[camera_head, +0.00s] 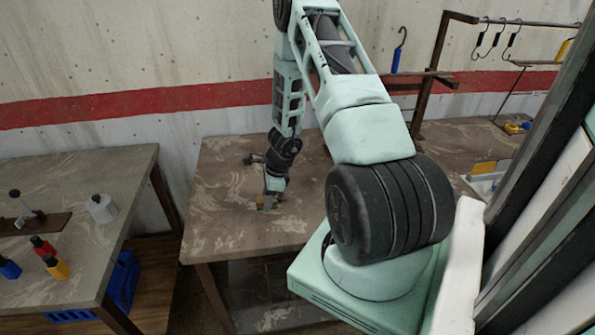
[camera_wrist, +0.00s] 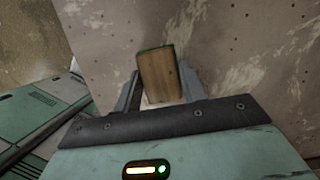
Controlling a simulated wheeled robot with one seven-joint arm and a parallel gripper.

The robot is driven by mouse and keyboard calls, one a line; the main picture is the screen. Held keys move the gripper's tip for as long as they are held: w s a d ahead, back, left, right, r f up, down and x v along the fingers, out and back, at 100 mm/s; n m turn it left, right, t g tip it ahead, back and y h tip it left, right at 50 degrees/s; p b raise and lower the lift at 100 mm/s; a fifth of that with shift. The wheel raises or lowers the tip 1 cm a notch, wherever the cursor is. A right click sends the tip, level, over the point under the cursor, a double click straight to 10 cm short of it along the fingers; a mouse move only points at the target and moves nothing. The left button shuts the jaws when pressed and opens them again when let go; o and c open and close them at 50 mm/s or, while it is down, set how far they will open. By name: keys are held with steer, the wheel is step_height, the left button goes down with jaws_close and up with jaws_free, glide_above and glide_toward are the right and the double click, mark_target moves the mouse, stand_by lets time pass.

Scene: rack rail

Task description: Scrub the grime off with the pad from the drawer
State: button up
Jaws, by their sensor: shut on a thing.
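My gripper (camera_wrist: 160,88) is shut on a brown, wood-coloured block with a green edge, which looks like the pad (camera_wrist: 160,74). The block stands up between the two fingers in the wrist view. In the head view my gripper (camera_head: 270,203) points down, low over the middle of the brown table (camera_head: 225,230). I cannot tell whether the block touches the tabletop. Pale streaks mark the tabletop in both views, and I cannot tell grime from the surface pattern. No drawer can be made out clearly.
A left table (camera_head: 75,190) holds a white jar (camera_head: 101,208) and small red (camera_head: 42,246), yellow (camera_head: 56,268) and blue (camera_head: 9,268) items. A blue crate (camera_head: 122,285) sits below. A hook rail (camera_head: 540,23) stands back right. The brown table's left part is clear.

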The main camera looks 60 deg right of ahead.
mark_target(262, 198)
steer(key=shift+r+p, duration=2)
steer(key=shift+r, duration=0.6)
